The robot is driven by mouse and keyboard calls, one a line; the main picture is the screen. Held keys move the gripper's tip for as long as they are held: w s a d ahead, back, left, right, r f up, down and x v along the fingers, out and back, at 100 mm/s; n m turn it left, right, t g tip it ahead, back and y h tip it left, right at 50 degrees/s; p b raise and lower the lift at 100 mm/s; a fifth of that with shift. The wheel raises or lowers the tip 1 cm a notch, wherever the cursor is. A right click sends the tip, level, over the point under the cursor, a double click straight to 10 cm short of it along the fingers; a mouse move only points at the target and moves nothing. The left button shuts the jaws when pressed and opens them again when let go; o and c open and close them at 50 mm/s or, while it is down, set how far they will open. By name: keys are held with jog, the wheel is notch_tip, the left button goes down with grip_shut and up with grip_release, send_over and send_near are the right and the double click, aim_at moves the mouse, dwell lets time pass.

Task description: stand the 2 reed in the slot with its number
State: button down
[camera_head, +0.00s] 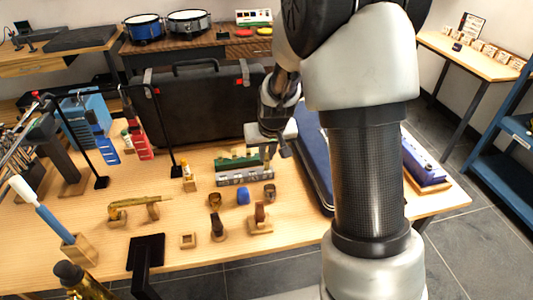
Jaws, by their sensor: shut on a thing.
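A low grey rack (245,178) with small marks along its front stands mid-table; I cannot read its numbers. A green piece (238,162) shows at its top or just behind it. My gripper (284,153) reaches down from the arm, close to the rack's right end and a little behind it. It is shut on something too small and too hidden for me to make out. I cannot pick out the 2 reed or its number anywhere in the view.
A black case (195,112) stands behind the rack, and a dark blue case (313,160) lies to its right. In front are a blue cup-like piece (243,197), small brown pieces on blocks (260,217) and a brass piece (140,203). A black stand (147,252) rises near the front edge.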

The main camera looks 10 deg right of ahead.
jog(key=shift+f+b, duration=0.85)
jog(key=shift+f, duration=0.3)
dwell(0.6)
jog(key=c, duration=1.7)
grip_release()
jog(key=shift+r, duration=0.1)
jog(key=p+v, duration=0.4)
jog(key=v, duration=1.3)
jog(key=shift+r, duration=0.2)
